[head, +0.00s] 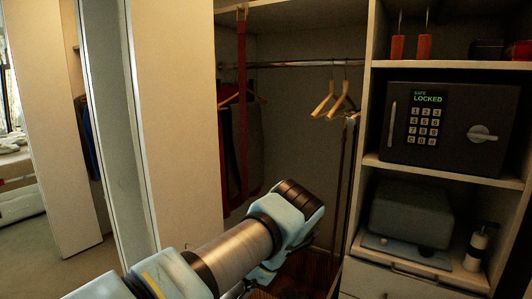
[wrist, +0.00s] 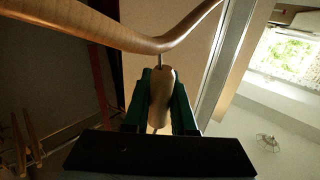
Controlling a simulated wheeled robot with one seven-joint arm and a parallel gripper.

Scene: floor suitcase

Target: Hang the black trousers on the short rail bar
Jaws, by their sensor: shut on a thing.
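In the wrist view, my gripper (wrist: 161,95) has its green fingers shut on a pale wooden grip piece. A thin metal stem joins this piece to the curved wooden hanger (wrist: 150,42) across the top. The head view does not show my fingers or this hanger. A metal rail (head: 300,64) crosses the wardrobe; I cannot tell if it is the short rail bar. A dark garment (head: 240,150) hangs at its left, partly behind the wardrobe panel. I cannot tell if it is the black trousers, and no trousers show clearly on the held hanger.
Empty wooden hangers (head: 335,100) hang at the rail's right. A red strap (head: 242,100) hangs before the dark garment. Shelves at right hold a locked safe (head: 445,130), a grey box (head: 410,212) and a pump bottle (head: 478,245). A pale panel (head: 178,110) edges the opening's left.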

